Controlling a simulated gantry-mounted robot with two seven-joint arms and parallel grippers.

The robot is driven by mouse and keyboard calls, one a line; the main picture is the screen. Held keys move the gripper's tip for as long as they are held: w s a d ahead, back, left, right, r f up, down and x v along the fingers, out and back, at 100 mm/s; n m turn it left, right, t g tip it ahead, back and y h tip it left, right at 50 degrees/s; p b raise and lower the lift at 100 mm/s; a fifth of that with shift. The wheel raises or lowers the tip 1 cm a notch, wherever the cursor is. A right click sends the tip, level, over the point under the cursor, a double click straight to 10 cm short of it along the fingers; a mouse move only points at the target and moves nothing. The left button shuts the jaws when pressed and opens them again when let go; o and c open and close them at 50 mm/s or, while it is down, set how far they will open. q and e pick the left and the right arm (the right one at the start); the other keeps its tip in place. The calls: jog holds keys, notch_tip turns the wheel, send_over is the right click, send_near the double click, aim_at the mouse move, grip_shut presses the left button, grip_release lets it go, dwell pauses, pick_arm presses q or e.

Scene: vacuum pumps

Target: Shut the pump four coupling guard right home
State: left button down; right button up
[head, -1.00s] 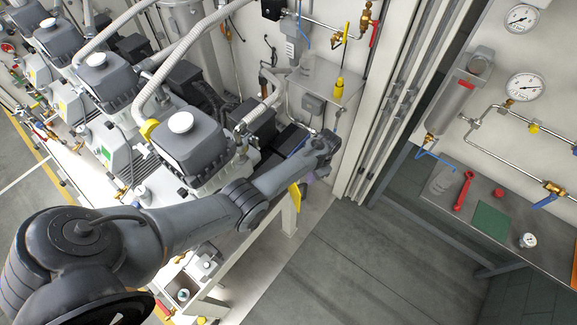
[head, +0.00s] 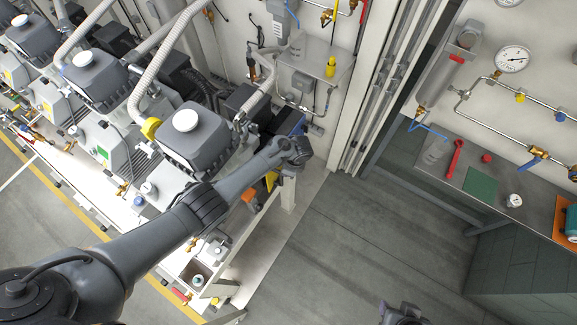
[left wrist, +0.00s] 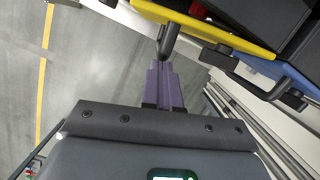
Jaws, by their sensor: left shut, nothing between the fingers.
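The nearest pump (head: 195,135) is a grey unit with a white cap, at the end of the row. A yellow panel that looks like its coupling guard shows partly beside my left wrist in the head view (head: 271,181). In the left wrist view the yellow panel (left wrist: 205,25) crosses the top, with a dark bar (left wrist: 168,42) hanging from its near edge. My left gripper (left wrist: 160,64) is shut and empty, its purple fingertips right by the lower end of that bar. I cannot tell whether they touch. The guard's hinge and seat are hidden.
A blue panel edge (left wrist: 288,86) with a dark handle (left wrist: 270,92) lies right of the yellow panel. A bench (head: 480,185) with a red wrench (head: 455,159) stands at the right. The grey floor (head: 345,250) between is clear. Part of my right arm shows at the bottom.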

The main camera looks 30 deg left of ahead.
pick_arm(q)
jog(key=shift+s+a+m+p, duration=0.35)
jog(key=shift+a+m+p, duration=0.25)
jog(key=shift+a+m, duration=0.2)
